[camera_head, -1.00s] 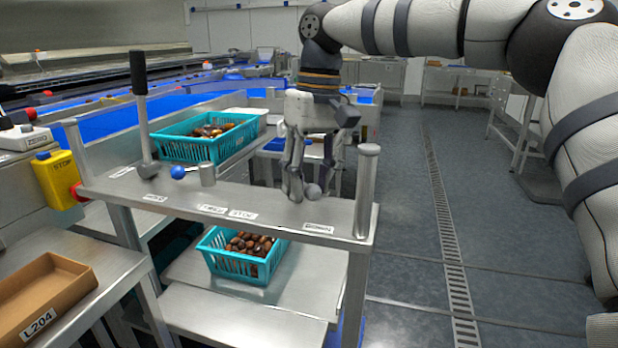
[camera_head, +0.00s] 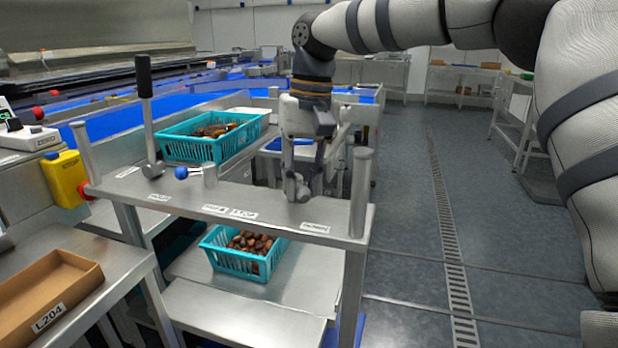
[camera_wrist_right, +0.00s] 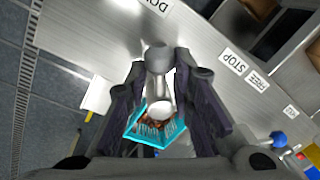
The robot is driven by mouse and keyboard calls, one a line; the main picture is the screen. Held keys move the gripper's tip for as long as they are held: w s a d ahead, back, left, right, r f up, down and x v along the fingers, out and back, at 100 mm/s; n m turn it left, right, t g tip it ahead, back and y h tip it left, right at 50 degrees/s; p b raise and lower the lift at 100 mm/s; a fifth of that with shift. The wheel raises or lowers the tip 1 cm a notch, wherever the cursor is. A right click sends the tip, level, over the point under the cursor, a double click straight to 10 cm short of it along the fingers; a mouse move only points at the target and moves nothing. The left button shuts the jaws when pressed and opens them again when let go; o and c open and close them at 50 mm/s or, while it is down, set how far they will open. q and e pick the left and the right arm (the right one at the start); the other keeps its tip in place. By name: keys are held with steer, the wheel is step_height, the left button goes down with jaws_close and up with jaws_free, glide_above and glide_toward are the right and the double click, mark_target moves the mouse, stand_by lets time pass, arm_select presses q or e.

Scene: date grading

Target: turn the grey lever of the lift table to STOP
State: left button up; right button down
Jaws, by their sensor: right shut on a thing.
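The lift table's steel top panel (camera_head: 262,202) carries a row of labels along its front edge. The grey lever shows in the right wrist view (camera_wrist_right: 158,55) as a metal bar with a rounded grey end, between my fingers. My right gripper (camera_head: 297,187) is shut on it above the right part of the panel. The lever's end lies between the STOP label (camera_head: 243,213) and the DOWN label (camera_head: 315,228), nearer DOWN. In the wrist view, the STOP label (camera_wrist_right: 235,62) is right of the fingers. The lever's base is partly hidden by the gripper. My left gripper is not in view.
On the panel's left stand a black-handled lever (camera_head: 146,105) and a blue knob (camera_head: 181,172). A teal crate of dates (camera_head: 240,263) sits on the lower shelf, another (camera_head: 205,147) behind. A yellow box (camera_head: 66,180) is at left. The floor at right is clear.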

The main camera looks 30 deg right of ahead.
steer(key=m, duration=0.2)
steer(key=a+m, duration=0.1)
steer(key=shift+w+a+m, duration=0.1)
steer(key=shift+w+m, duration=0.15)
steer(key=shift+m, duration=0.15)
steer(key=m, duration=0.2)
steer(key=w+a+m, duration=0.1)
steer(key=m, duration=0.1)
steer(key=shift+a+t+h, duration=0.1)
steer(key=shift+t+h, duration=0.2)
steer(key=m, duration=0.1)
steer(key=w+m, duration=0.1)
steer(key=m, duration=0.2)
steer(key=shift+w+a+m, duration=0.2)
steer(key=shift+a+m, duration=0.1)
steer(key=shift+m, duration=0.1)
steer(key=shift+w+m+h, duration=0.2)
steer(key=shift+w+m, duration=0.15)
steer(key=shift+m, duration=0.6)
steer(key=shift+w+m+h, duration=0.2)
steer(key=shift+w+m, duration=0.1)
steer(key=shift+m, duration=0.65)
steer(key=c, duration=1.4)
jaws_free()
steer(key=shift+w, duration=0.1)
steer(key=shift+c, duration=0.2)
steer(key=shift+r, duration=0.1)
